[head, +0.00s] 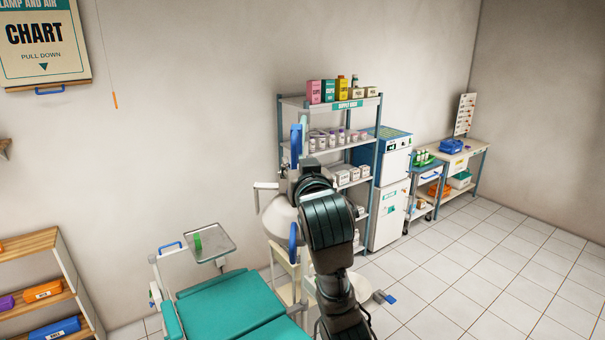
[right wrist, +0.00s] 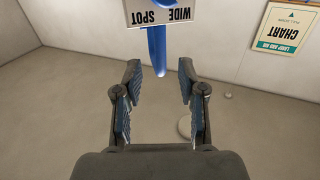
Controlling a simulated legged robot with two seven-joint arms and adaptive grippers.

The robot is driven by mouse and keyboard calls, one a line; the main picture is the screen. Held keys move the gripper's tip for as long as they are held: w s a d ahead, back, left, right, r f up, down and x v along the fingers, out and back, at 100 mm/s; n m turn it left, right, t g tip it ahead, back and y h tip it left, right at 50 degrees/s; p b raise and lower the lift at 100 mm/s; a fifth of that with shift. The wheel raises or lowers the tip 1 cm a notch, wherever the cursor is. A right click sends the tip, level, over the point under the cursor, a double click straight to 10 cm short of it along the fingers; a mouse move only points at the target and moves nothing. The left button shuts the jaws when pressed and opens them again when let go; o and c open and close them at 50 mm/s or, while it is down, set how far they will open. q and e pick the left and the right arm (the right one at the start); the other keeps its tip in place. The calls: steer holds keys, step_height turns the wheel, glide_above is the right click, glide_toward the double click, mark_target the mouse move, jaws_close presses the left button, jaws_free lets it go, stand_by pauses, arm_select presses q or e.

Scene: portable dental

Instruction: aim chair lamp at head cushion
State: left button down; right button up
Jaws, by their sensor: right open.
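The chair lamp (head: 279,222) shows in the head view as a white dome with upright blue handles (head: 296,145), partly hidden behind my right arm. My right gripper (head: 293,172) is up at the lamp, small and partly hidden by its own wrist. In the right wrist view my right gripper (right wrist: 160,88) is open, and a blue handle (right wrist: 157,50) stands just beyond and between its fingertips, with nothing gripped. Above it is a plate reading WIDE SPOT (right wrist: 160,13), upside down. The teal chair (head: 230,304) is below; I cannot tell which part is the head cushion. My left gripper is out of view.
A small metal tray (head: 212,246) on an arm stands beside the chair. A supply rack (head: 330,105) and white cabinet (head: 388,215) stand behind the lamp. A wooden shelf (head: 30,242) with bins is at left. The tiled floor at right is clear.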

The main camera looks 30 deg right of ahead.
steer(key=shift+v, duration=2.75)
